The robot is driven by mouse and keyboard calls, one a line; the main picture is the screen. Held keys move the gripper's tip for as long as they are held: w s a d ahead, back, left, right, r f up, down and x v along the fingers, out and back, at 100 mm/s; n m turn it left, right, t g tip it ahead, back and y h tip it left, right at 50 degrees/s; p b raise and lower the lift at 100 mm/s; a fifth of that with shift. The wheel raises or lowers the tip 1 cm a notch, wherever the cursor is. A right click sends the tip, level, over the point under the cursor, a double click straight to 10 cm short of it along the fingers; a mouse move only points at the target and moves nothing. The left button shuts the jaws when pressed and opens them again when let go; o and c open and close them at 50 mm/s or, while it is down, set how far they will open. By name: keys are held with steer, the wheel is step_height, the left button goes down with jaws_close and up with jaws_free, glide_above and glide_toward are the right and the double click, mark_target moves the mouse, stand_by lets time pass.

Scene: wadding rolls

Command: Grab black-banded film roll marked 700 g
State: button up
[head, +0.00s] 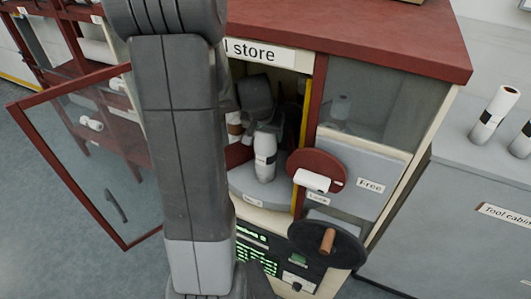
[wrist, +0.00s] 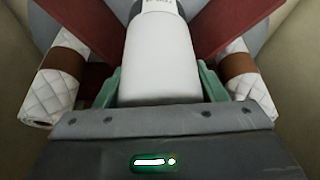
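A white roll with a dark band (head: 265,144) stands roughly upright on a grey curved shelf (head: 240,187) inside the open cabinet. In the wrist view the white roll (wrist: 160,65) runs up the middle, its dark band cut by the top edge; the small print on the band is not readable. My gripper (wrist: 160,82) has its green fingers on either side of the roll's near end, very close to its sides. I cannot tell whether they press on it.
Quilted brown-banded rolls flank it at left (wrist: 55,80) and right (wrist: 240,70), beside dark red dividers (wrist: 95,25). The glass door (head: 75,150) hangs open at left. A red disc knob (head: 318,163) and a black handwheel (head: 318,246) stick out at right.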

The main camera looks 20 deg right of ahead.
jaws_close()
steer(key=shift+r, duration=0.15)
